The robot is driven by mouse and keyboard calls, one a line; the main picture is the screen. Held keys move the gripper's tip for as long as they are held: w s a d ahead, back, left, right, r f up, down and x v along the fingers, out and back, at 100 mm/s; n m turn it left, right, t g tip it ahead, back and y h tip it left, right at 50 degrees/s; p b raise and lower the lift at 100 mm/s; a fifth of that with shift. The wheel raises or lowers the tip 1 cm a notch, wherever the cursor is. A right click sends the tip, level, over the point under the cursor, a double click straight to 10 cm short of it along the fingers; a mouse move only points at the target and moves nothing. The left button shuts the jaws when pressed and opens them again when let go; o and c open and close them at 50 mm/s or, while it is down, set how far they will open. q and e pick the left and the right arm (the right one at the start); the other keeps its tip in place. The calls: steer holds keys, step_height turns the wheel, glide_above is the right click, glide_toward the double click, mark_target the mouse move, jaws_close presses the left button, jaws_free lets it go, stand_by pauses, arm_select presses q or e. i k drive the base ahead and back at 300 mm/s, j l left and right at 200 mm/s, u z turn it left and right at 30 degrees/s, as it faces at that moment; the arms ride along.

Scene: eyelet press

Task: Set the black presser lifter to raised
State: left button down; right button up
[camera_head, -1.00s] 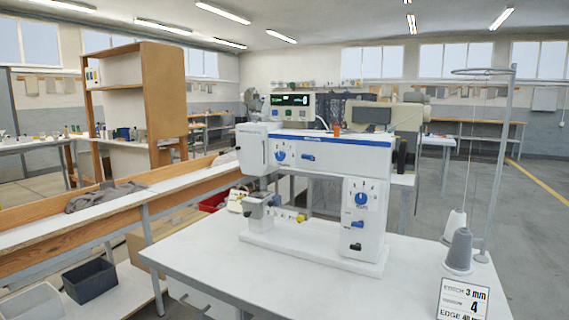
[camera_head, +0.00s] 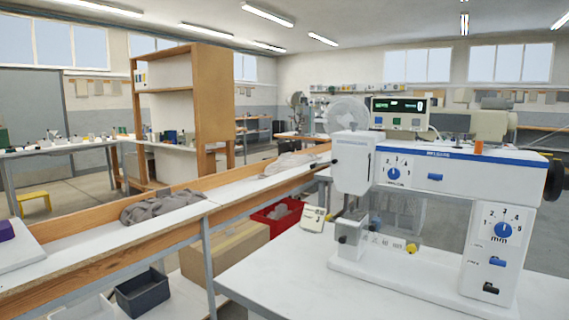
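The white sewing-type machine (camera_head: 440,172) stands on the white table at the right of the head view. I cannot clearly pick out the black presser lifter. A small black part (camera_head: 336,161) shows on the left edge of the machine head, and dark parts (camera_head: 352,212) sit under the head near the needle area. These are too small to tell whether one is the lifter or how it is set. A black slotted control (camera_head: 490,288) is low on the column. Neither of my grippers is in view.
The white table (camera_head: 270,275) is bare to the left of the machine. A digital control box (camera_head: 398,113) stands behind it. A long wooden-edged bench (camera_head: 120,245) runs at the left, with a dark bin (camera_head: 142,294) below. A red crate (camera_head: 276,216) sits behind the table.

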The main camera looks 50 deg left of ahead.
mark_target(312, 166)
steer(key=k+j, duration=0.1)
steer(key=j, duration=0.7)
steer(key=k+j, duration=0.1)
steer(key=j, duration=0.75)
steer(key=k+j, duration=0.1)
steer(key=j, duration=1.55)
steer(key=k, duration=0.1)
